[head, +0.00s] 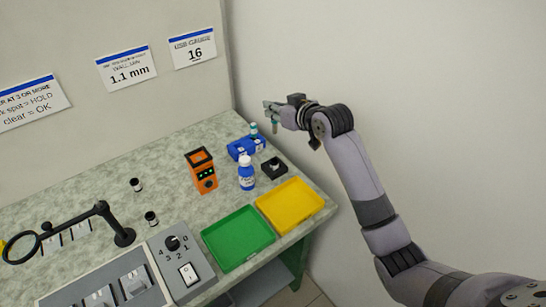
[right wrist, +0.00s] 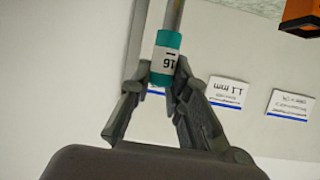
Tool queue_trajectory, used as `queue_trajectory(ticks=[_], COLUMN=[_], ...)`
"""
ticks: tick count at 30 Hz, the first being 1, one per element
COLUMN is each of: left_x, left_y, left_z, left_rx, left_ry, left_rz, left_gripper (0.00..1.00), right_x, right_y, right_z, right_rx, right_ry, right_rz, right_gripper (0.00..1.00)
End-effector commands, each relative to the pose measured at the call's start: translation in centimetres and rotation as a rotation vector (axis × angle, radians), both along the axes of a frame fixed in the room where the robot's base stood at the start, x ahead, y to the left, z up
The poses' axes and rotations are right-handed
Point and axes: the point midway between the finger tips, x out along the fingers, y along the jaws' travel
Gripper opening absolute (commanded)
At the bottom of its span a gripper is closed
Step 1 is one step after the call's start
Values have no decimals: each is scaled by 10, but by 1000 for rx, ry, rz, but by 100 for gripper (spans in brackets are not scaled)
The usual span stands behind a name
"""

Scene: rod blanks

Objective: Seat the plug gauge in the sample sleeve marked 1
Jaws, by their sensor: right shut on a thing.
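My right gripper (head: 270,109) is at the back right of the bench, above and behind the blue block. In the right wrist view it (right wrist: 162,82) is shut on the plug gauge (right wrist: 167,40), whose teal handle carries a white label reading 16. A steel rod runs from the handle out of the top of that view; its end is cut off. Two small dark sleeves with pale bands, one farther back (head: 136,185) and one nearer (head: 151,218), stand on the bench's left half. I cannot read a 1 on either. My left gripper is out of view.
A blue block (head: 240,152) has a teal-topped piece at its back. An orange device (head: 202,172), a blue-labelled bottle (head: 246,174), a black holder (head: 274,167), green (head: 238,238) and yellow (head: 290,205) trays stand right. A magnifier (head: 103,211) overhangs the left, near a grey control box (head: 180,260).

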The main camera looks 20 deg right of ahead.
Motion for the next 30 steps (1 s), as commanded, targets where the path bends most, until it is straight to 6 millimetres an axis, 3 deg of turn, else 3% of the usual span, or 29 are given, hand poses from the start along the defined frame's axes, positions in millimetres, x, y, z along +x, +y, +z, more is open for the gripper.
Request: queue_trajectory(ticks=[2, 5, 10, 13, 17, 24, 30], left_x=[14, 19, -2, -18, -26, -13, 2], left_y=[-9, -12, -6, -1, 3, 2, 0], left_z=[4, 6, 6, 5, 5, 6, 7], left_rx=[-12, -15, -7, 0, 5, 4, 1], left_ry=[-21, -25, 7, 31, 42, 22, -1], left_rz=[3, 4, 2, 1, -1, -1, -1], left_gripper=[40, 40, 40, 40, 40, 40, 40], right_x=[-1, -1, -1, 0, -1, -1, 0], right_y=[0, 0, 1, 1, 1, 0, 0], right_z=[-23, -50, -87, -99, -109, -143, -147], right_rx=[2, 2, 3, 1, -1, 0, 0], right_ry=[7, 5, 4, 0, 0, 0, -2], right_rz=[-1, 0, 1, 1, 1, 1, 1], right_gripper=[0, 0, 0, 0, 0, 0, 0])
